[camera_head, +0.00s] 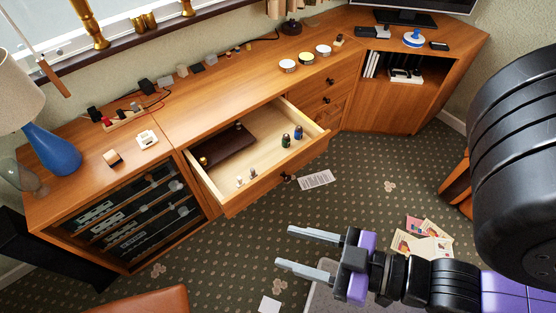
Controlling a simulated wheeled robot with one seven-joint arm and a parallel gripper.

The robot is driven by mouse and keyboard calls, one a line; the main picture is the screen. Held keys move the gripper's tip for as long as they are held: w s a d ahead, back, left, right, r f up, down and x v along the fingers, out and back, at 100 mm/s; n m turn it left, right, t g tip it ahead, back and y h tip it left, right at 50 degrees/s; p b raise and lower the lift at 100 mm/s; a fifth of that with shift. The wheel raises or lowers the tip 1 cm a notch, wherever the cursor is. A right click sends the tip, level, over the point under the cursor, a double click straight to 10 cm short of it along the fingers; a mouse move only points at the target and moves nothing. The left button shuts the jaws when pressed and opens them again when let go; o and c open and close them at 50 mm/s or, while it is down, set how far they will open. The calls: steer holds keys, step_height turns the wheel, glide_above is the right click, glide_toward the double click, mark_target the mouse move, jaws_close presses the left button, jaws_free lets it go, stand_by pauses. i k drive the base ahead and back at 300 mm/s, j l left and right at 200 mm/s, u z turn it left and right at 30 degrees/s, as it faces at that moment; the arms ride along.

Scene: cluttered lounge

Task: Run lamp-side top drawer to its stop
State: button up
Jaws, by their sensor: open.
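The wooden top drawer (262,184) nearest the blue lamp (50,150) stands pulled well out of the long cabinet; I cannot tell whether it is at its stop. Its dark knob (287,178) is on the front panel. Inside lie a dark brown flat case (228,146), small green and blue bottles (286,139) and small pale items (246,178). My gripper (284,247) is open and empty, in front of the drawer and apart from it, with its fingers pointing left. The lamp stands on the cabinet top at the far left.
Right of the open drawer are closed drawers with dark knobs (327,99). A glass-fronted cabinet (145,215) is at left. Papers (315,180) and cards (424,238) lie on the patterned carpet. A brown leather seat (150,302) is at bottom left. Carpet before the drawer is mostly clear.

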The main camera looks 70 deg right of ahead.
mark_target(273, 164)
steer(key=i+l+z, duration=0.1)
steer(key=z, duration=0.65)
steer(key=k+z, duration=0.1)
steer(key=z, duration=0.15)
